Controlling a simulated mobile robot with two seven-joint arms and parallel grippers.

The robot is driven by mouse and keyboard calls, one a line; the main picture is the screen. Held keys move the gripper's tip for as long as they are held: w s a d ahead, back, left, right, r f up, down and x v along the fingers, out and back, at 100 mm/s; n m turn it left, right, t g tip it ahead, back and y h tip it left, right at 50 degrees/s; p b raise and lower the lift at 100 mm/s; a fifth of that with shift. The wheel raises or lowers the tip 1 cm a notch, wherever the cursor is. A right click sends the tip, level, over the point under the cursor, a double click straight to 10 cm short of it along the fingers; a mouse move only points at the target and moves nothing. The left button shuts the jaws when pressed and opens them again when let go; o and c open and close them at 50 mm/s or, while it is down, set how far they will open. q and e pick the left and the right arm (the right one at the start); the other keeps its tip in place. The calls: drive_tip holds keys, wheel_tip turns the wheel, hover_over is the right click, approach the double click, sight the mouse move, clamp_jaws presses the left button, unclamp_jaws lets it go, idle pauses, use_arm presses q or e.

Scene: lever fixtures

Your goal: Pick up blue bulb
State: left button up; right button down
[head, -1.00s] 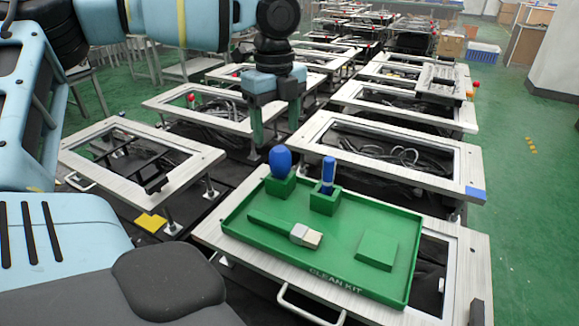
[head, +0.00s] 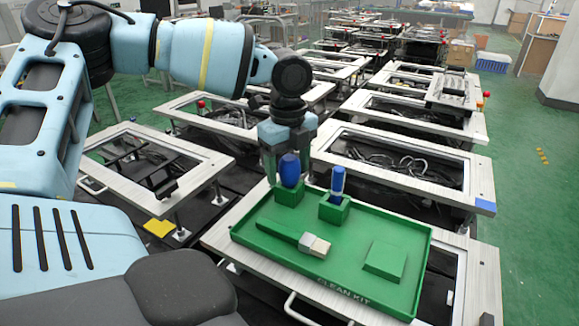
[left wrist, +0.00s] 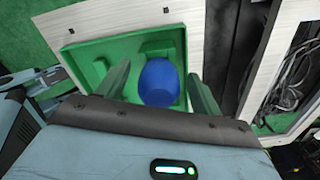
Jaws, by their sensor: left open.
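The blue bulb (head: 289,171) stands upright in a green holder block (head: 288,194) at the far left corner of the green tray (head: 390,222). My left gripper (head: 287,168) is lowered around the bulb in the head view, with its green fingers spread. In the left wrist view the bulb (left wrist: 159,82) lies between the two open fingers (left wrist: 158,88), and no clear grip on it shows. My right gripper is not in view.
A slimmer blue item (head: 338,180) stands in another green holder close by on the right. A green brush (head: 290,236) and a green block (head: 385,260) lie in the tray. Several framed tables stand around.

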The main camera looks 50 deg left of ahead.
use_arm(q)
drive_tip(key=shift+f, duration=0.1)
drive_tip(key=c, duration=1.1)
drive_tip(key=shift+o, duration=0.2)
wheel_tip(320, 180, up, 10)
drive_tip(key=shift+r, duration=0.1)
